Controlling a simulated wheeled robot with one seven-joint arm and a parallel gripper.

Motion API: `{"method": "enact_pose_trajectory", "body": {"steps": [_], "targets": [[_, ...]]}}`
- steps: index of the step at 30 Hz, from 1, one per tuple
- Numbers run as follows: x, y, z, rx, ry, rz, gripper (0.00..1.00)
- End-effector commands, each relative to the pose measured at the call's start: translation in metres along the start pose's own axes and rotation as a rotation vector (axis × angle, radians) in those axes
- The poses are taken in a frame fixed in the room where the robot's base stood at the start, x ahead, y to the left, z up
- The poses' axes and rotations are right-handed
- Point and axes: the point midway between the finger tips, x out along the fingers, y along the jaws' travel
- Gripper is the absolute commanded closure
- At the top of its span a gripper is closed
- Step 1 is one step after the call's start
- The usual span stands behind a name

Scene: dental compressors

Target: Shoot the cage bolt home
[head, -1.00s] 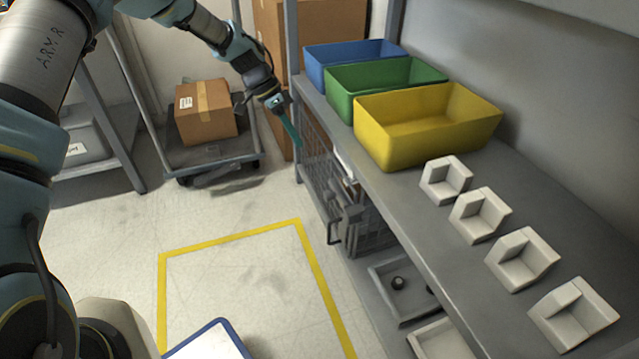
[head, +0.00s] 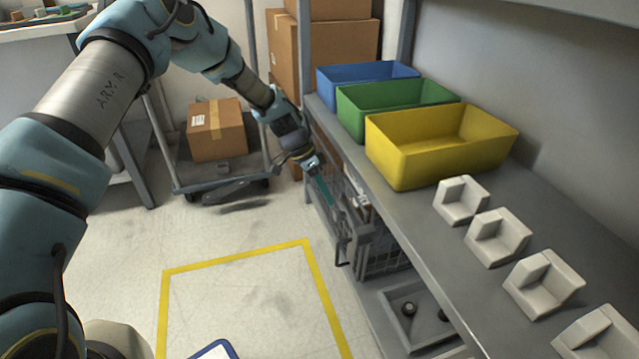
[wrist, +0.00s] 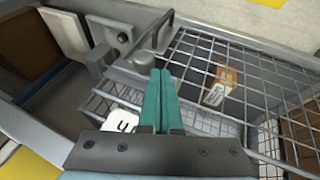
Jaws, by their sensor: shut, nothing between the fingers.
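The wire cage (head: 388,252) is under the grey shelf in the head view; its mesh (wrist: 262,92) fills the right of the wrist view. The grey bolt hardware (head: 352,238) sits at the cage's near front edge. In the wrist view it shows as a grey bracket with a round knob (wrist: 143,62) and a dark bent handle (wrist: 158,28). My gripper (head: 330,197) points down beside the cage, its teal fingers together and empty. In the wrist view the fingertips (wrist: 161,74) are right by the knob; I cannot tell whether they touch it. How far the bolt is drawn is unclear.
Blue, green and yellow bins (head: 435,150) and several white angled holders (head: 497,237) stand on the shelf (head: 420,215) above. A tray (head: 418,318) lies below. A cart with a cardboard box (head: 217,130) stands behind.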

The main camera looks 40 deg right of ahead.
Motion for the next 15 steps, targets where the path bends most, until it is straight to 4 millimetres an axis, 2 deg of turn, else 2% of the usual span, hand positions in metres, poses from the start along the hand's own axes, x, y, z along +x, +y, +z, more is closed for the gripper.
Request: {"method": "enact_pose_trajectory", "body": {"steps": [4, 15], "targets": [[0.0076, 0.0068, 0.0019, 0.0, -0.001, 0.0, 1.0], [0.0083, 0.0088, 0.002, 0.0, -0.001, 0.0, 1.0]]}}
